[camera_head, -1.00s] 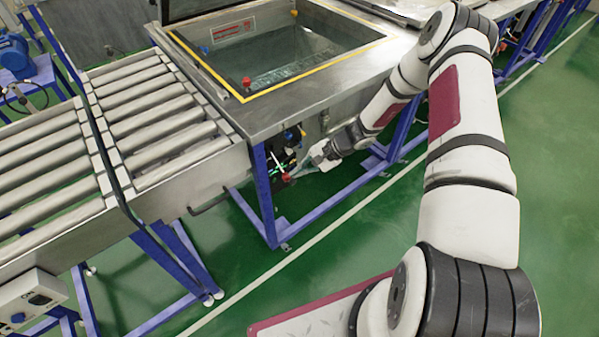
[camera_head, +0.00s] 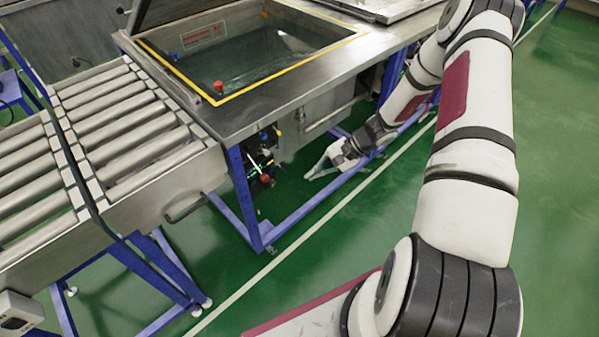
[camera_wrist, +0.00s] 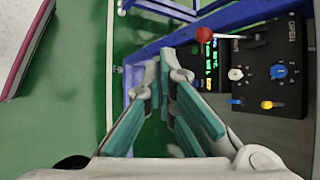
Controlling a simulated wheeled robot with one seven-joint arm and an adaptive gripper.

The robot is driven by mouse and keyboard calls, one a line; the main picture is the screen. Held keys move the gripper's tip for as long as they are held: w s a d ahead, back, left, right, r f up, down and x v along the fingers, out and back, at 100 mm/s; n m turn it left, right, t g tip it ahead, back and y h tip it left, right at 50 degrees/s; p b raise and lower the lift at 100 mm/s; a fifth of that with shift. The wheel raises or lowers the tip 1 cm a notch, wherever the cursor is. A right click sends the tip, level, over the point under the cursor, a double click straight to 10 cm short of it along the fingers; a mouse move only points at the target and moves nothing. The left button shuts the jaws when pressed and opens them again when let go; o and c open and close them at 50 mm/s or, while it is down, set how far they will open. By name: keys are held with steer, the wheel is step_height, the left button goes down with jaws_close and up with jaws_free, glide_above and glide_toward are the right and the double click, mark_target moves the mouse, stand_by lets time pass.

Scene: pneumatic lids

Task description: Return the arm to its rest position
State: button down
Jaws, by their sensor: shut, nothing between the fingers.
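My gripper (camera_head: 312,176) hangs at the end of my arm, in front of the steel tank's frame and to the right of its control panel (camera_head: 258,158). In the wrist view the teal-padded fingers of my gripper (camera_wrist: 161,68) are shut with nothing held. The black panel (camera_wrist: 268,70) lies beyond them to the right, apart from them. It has a red-knobbed lever (camera_wrist: 205,34), a lit green display (camera_wrist: 206,62) and small white, blue and yellow knobs. My arm reaches from the lower right, up, and back down to the gripper.
The steel tank (camera_head: 262,107) has a yellow-edged opening with its dark lid (camera_head: 165,12) raised. A roller conveyor (camera_head: 115,115) adjoins it on the left. Blue frame legs (camera_head: 243,195) stand near my gripper. The green floor (camera_head: 555,190) at right is clear.

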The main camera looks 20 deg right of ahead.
steer(key=shift+s+d+r, duration=0.15)
steer(key=shift+s+d, duration=0.35)
steer(key=shift+d, duration=0.2)
steer(key=s+a+r+n+g+h, duration=0.1)
steer(key=a+r+n+h, duration=0.15)
steer(key=r, duration=0.65)
steer(key=s+a+r+n+h, duration=0.1)
steer(key=s+a+r+n, duration=0.15)
steer(key=r, duration=0.75)
steer(key=s+a+r+n+g+h, duration=0.1)
steer(key=a+r+n, duration=0.2)
steer(key=r, duration=0.6)
steer(key=s+a+r+n+t+h, duration=0.2)
steer(key=s+r, duration=0.5)
steer(key=s, duration=0.2)
steer(key=s+a+r+n+t+h, duration=0.2)
steer(key=s+r, duration=0.6)
steer(key=shift+s+r, duration=0.2)
steer(key=shift+s, duration=0.15)
